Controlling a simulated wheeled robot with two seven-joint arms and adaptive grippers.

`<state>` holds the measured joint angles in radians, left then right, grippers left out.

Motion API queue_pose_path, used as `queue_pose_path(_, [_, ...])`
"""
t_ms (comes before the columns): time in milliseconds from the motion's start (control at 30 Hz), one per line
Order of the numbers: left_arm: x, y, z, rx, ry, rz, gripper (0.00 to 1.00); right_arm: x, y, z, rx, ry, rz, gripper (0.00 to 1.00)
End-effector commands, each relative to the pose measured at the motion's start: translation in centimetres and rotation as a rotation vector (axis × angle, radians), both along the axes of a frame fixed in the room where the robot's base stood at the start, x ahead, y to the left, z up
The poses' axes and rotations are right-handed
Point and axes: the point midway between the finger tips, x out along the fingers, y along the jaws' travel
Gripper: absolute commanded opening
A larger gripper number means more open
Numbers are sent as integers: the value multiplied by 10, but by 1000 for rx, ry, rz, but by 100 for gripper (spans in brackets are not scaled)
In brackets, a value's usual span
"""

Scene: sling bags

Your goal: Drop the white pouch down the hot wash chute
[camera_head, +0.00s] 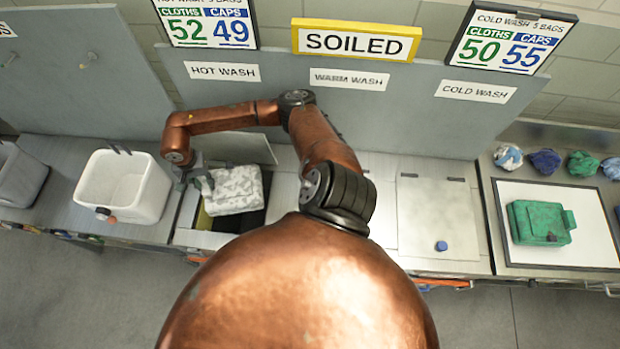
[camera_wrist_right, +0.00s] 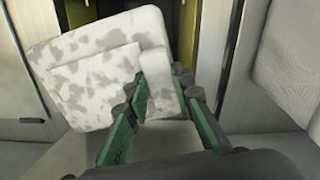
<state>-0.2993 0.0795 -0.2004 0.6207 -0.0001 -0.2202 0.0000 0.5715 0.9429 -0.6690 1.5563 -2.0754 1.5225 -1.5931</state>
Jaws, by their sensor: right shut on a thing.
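The white pouch with grey blotches (camera_head: 238,186) is in my right gripper (camera_head: 198,177), which is shut on its left edge. In the right wrist view the pouch (camera_wrist_right: 88,85) hangs tilted from the gripper (camera_wrist_right: 160,80), one finger on each side of its edge. The pouch is over the open hot wash chute (camera_head: 224,224) and hides much of it; its height above the rim is hard to tell. The chute's dark and yellow inside (camera_wrist_right: 186,28) shows behind the pouch. The raised lid (camera_head: 240,148) stands behind, under the HOT WASH label (camera_head: 222,72). My left gripper is out of view.
A white bin (camera_head: 148,200) stands left of the chute. My right arm hides much of the warm wash area. The cold wash lid (camera_head: 430,205) is closed and has a blue knob (camera_head: 441,246). A green pouch (camera_head: 540,222) lies on a white mat at right, with several crumpled cloths behind.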

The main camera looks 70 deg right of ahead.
Motion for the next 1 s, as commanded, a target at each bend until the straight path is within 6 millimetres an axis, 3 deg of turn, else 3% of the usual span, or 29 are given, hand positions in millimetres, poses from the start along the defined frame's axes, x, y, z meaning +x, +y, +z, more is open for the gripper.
queue_pose_path(200, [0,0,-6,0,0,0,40,0,0,-19,1,1,1,0])
queue_pose_path(467, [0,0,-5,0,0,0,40,0,0,-19,1,-1,1,0])
queue_pose_path(500, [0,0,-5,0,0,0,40,1,0,-19,1,-1,1,24])
queue_pose_path(767, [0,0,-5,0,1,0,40,0,0,-19,1,-1,1,42])
queue_pose_path(1000, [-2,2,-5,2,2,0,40,0,0,-20,0,0,1,42])
